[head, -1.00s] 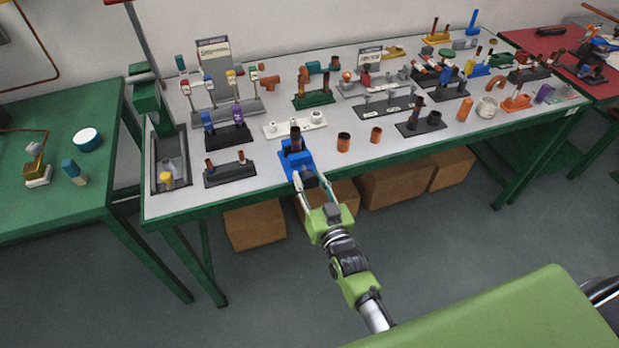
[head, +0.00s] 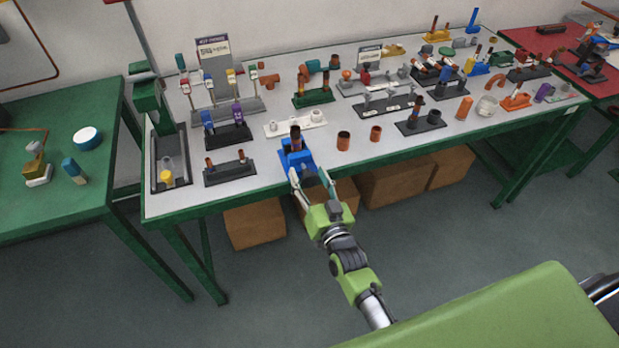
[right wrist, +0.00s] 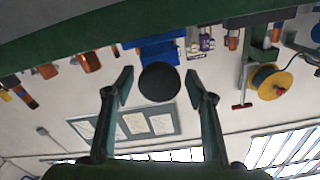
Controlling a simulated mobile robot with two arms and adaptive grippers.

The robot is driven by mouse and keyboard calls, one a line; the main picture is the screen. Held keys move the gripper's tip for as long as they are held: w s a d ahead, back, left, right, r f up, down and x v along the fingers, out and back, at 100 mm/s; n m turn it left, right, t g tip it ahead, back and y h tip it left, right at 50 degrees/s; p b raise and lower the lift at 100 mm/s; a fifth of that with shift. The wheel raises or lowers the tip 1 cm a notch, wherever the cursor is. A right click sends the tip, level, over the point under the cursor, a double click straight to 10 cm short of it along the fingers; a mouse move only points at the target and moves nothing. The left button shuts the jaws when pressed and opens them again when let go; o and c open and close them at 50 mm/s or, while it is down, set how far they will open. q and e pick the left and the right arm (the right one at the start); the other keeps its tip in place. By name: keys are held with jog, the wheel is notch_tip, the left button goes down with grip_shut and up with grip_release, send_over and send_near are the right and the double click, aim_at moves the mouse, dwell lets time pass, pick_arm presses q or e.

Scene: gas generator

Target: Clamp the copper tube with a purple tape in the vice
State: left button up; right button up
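My right gripper (head: 309,171) is at the front edge of the table, just in front of a blue holder or clamp (head: 300,159). I cannot make out purple tape on this tube, nor tell for sure which piece is the vice. My left gripper is not in view.
Two short copper pieces (head: 343,141) stand right of the blue piece. A dark rack (head: 230,173) and a white stand (head: 295,123) are near. The grey table (head: 270,172) is crowded with fittings. Cardboard boxes (head: 255,224) lie beneath. The floor in front is clear.

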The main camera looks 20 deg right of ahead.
jog(key=shift+f, duration=0.15)
jog(key=shift+s, duration=0.25)
jog(key=s, duration=1.1)
jog(key=shift+s+d, duration=0.2)
jog(key=shift+s, duration=0.1)
jog(key=shift+f, duration=0.1)
jog(key=s+f+n+g, duration=0.1)
jog(key=s+f+g, duration=0.3)
jog(key=f, duration=0.7)
jog(key=s+a+f+n+g+y, duration=0.1)
jog(key=s+f+g, duration=0.1)
jog(key=s+f, duration=0.65)
jog(key=s+f+n+g, duration=0.1)
jog(key=s+f+g, duration=0.15)
jog(key=f, duration=1.05)
jog(key=s+d+f+g, duration=0.2)
jog(key=s+f, duration=0.2)
jog(key=s, duration=0.4)
jog(key=s+d+f+n+g+h, duration=0.1)
jog(key=s+d+f+g, duration=0.1)
jog(key=s+f, duration=0.3)
jog(key=s+d+f+n+g, duration=0.1)
jog(key=s+d+f+g, duration=0.2)
jog(key=s, duration=0.8)
jog(key=shift+f+g+h, duration=0.3)
jog(key=shift+f+g, duration=0.45)
